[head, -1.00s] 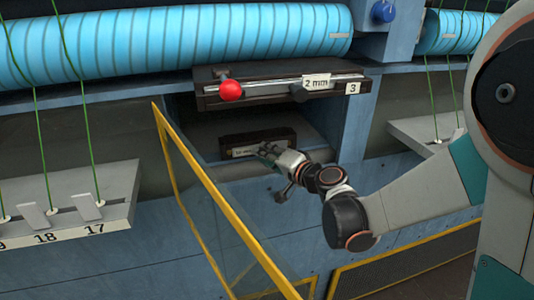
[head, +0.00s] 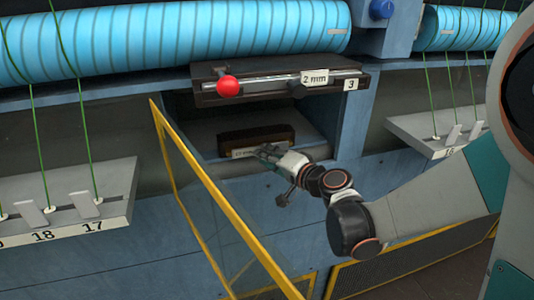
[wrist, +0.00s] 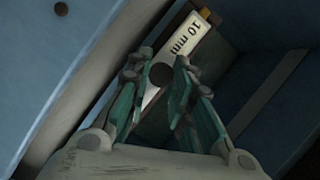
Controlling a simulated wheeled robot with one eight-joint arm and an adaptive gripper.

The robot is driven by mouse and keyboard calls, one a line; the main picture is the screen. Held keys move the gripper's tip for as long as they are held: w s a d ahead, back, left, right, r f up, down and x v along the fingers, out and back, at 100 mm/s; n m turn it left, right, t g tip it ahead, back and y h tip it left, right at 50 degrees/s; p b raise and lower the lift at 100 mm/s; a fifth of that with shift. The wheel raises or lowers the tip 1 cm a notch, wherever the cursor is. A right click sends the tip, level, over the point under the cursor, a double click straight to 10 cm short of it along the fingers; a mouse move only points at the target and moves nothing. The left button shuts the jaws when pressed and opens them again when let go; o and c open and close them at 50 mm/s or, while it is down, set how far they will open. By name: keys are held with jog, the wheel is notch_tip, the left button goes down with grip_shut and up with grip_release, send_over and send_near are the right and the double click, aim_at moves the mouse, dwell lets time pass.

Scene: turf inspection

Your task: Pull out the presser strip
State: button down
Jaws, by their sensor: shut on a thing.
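The presser strip is a dark bar (head: 272,137) with a pale front plate in the open bay. Its plate reads "10 mm" in the wrist view (wrist: 188,36). My gripper (head: 266,152) is at the strip's front, right of the label. In the wrist view my gripper (wrist: 161,78) has its green fingers on both sides of a dark round knob in front of the plate, closed on it. The fingertips' exact contact is hard to see. The strip's back and right front part are hidden.
Above the bay sits another bar with a red knob (head: 228,86) and "2 mm" label (head: 314,77). A yellow-framed clear door (head: 205,190) stands open at the left. Blue rollers (head: 170,40) run above. Bay walls lie close around my gripper.

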jog(key=shift+s+d, duration=0.2)
jog(key=shift+s, duration=0.35)
jog(key=shift+s, duration=0.35)
jog(key=shift+s+d, duration=0.3)
jog(key=shift+s, duration=0.5)
jog(key=s+d, duration=0.2)
jog(key=s, duration=0.7)
jog(key=shift+s+d, duration=0.2)
jog(key=shift+d, duration=0.15)
dwell(0.7)
